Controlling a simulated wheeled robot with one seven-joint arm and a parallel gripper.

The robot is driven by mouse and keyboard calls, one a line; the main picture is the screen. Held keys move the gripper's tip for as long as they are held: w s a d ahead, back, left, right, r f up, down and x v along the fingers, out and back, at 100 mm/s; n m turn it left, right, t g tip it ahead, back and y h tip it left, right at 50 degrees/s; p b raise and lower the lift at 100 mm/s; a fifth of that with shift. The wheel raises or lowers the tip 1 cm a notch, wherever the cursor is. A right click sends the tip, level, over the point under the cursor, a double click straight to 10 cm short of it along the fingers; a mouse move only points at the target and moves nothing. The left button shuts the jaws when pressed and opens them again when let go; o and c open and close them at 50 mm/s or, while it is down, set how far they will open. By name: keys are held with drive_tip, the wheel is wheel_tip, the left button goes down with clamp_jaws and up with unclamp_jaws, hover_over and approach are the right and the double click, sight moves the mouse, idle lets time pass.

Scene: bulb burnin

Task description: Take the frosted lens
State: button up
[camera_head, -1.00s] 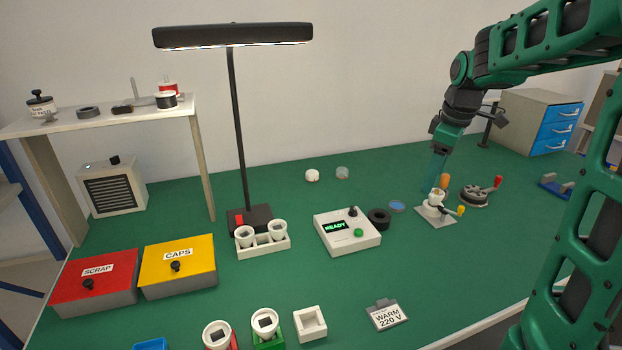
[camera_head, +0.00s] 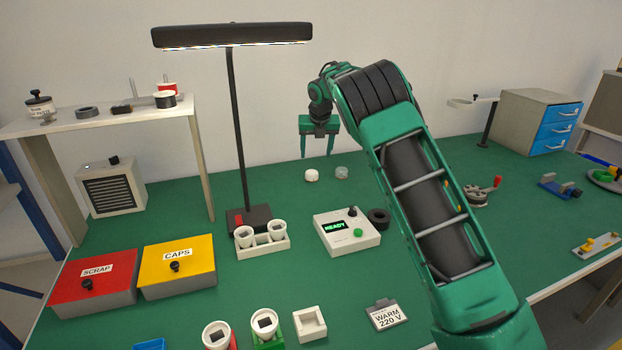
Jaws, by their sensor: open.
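A white, frosted-looking lens (camera_head: 312,175) lies on the green table toward the back, near the wall. A greyer, clearer-looking lens (camera_head: 341,173) lies just to its right, a little apart. My gripper (camera_head: 317,154) is open and empty, pointing down above and behind the white lens in the picture. Its two fingers are spread and clear of both lenses. My arm reaches across the right half of the table and hides part of it.
The tester box (camera_head: 347,231) reading READY stands in front of the lenses, with a black ring (camera_head: 378,217) beside it. The lamp (camera_head: 237,130) rises at left, with a two-cup white holder (camera_head: 263,246) before it. Table around the lenses is clear.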

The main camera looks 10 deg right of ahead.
sight(312, 172)
drive_tip(key=shift+n, duration=0.4)
drive_tip(key=x, duration=1.1)
drive_tip(key=shift+w+a+f, duration=0.15)
drive_tip(key=shift+a+f, duration=0.05)
drive_tip(key=shift+a, duration=0.2)
drive_tip(key=shift+c, duration=0.6)
drive_tip(key=c, duration=1)
